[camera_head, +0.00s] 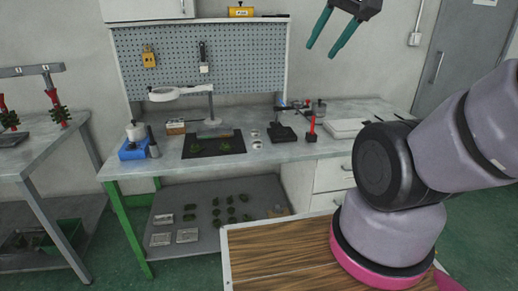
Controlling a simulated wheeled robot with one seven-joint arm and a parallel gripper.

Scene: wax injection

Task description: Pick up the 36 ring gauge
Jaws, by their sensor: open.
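My gripper (321,50) is at the top of the head view, with its two teal fingers apart and nothing between them. It appears in front of the wall, above and to the right of the workbench (165,167). Small pale round pieces lie on the bench top, one at the back (255,133) and one nearer (257,145). They may be ring gauges, but they are too small to read any size, so I cannot tell which is the 36.
A dark mat (205,151) with green pieces lies under a ring lamp (175,93). A blue-based device (133,148) is at left. A black stand (283,133), a red-handled tool (312,129) and a white tray (347,128) are at right. A pegboard (240,62) stands behind.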

